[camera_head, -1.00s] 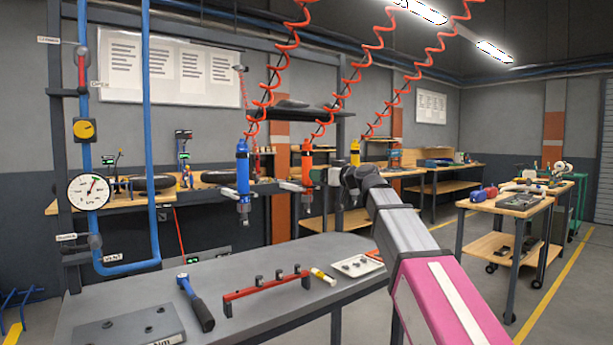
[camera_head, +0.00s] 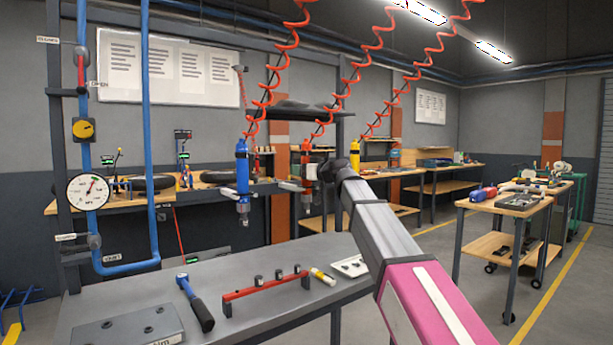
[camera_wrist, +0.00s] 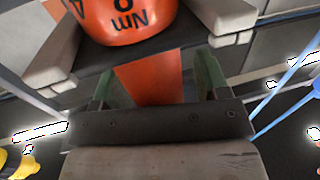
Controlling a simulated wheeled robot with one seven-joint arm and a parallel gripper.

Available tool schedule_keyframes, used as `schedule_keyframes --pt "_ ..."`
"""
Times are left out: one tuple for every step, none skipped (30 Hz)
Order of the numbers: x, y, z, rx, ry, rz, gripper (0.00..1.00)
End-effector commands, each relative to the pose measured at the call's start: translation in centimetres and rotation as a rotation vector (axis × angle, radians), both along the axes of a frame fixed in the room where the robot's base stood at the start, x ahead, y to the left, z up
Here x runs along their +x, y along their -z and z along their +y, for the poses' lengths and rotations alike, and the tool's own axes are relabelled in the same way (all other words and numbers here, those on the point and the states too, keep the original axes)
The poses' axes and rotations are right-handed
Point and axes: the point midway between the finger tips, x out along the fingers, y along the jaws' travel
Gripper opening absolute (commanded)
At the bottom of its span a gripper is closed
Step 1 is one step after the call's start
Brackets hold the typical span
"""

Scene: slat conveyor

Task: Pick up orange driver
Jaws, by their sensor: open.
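The orange driver (camera_head: 307,152) hangs upright under a red coiled hose in the head view, between a blue driver (camera_head: 242,170) and a yellow one (camera_head: 355,155). In the wrist view the orange driver's body (camera_wrist: 125,20), with dark lettering, fills the top between the two pale fingers. The fingers are open, one on each side of it. I cannot tell whether either finger touches it.
A pressure gauge (camera_head: 88,191) on blue pipes stands left. A tool cart (camera_head: 515,205) is at the right.

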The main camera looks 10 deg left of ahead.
Motion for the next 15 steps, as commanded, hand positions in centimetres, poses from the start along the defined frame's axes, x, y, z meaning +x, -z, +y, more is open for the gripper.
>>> schedule_keyframes --pt "-0.03 0.01 -0.03 0.000 0.000 0.000 0.68" --pt "-0.04 0.01 -0.03 0.000 0.000 0.000 0.68" --pt "-0.04 0.00 -0.03 0.000 0.000 0.000 0.55" --pt "-0.04 0.00 -0.03 0.000 0.000 0.000 0.46" --pt "-0.04 0.00 -0.03 0.000 0.000 0.000 0.36" --pt "-0.04 0.00 -0.03 0.000 0.000 0.000 0.23" --pt "-0.04 0.00 -0.03 0.000 0.000 0.000 0.13" --pt "-0.04 0.00 -0.03 0.000 0.000 0.000 0.03" --pt "-0.04 0.00 -0.03 0.000 0.000 0.000 0.02" --pt "-0.02 -0.07 -0.04 0.002 0.000 0.000 0.02" --pt "-0.02 -0.07 -0.04 0.001 0.000 0.000 0.02" --pt "-0.02 -0.07 -0.04 0.001 0.000 0.000 0.02" --pt "-0.02 -0.07 -0.04 0.001 0.000 0.000 0.02" --pt "-0.02 -0.07 -0.04 0.001 0.000 0.000 0.02" --pt "-0.02 -0.08 -0.04 0.001 0.000 0.000 0.02"
